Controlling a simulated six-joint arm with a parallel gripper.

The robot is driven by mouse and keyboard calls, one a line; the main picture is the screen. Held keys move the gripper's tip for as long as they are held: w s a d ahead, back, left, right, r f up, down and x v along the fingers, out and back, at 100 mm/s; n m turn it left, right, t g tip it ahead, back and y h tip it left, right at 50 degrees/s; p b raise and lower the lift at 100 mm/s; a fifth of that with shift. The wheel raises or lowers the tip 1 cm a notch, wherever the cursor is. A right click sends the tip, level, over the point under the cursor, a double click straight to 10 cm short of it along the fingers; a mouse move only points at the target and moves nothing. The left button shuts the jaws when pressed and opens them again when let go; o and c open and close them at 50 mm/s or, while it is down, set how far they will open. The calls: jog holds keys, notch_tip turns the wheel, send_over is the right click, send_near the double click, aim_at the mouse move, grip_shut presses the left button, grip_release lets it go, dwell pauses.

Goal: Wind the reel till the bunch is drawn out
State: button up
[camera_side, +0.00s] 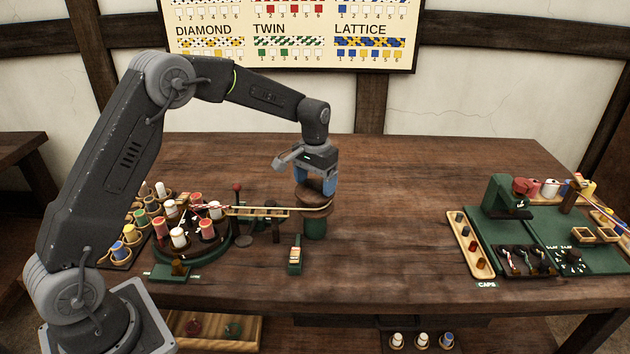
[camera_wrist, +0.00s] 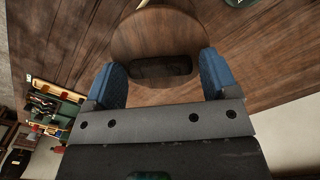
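The reel (camera_side: 313,200) is a brown wooden drum on a green post in the middle of the table. Its round wooden top also shows in the wrist view (camera_wrist: 155,32), with a dark rounded shape (camera_wrist: 160,67) near its edge. My gripper (camera_side: 315,183) points down at the reel's top. Its blue fingers (camera_wrist: 160,78) stand wide apart, with nothing visibly clamped between them. I cannot tell whether they touch the reel. A thin pale cord (camera_side: 270,210) runs from the reel leftward to the striped red-and-white strands (camera_side: 185,203) over the round green bobbin stand (camera_side: 192,255).
Coloured bobbins (camera_side: 130,232) stand at the left. A red-knobbed lever (camera_side: 237,188) stands left of the reel, and a small green block (camera_side: 295,260) lies in front. A green workstation (camera_side: 478,222) with a caps tray (camera_side: 468,245) is at the right. Table between is clear.

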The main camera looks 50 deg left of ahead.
aim_at(315, 183)
jog(key=shift+o, duration=0.9)
notch_tip(315, 183, up, 14)
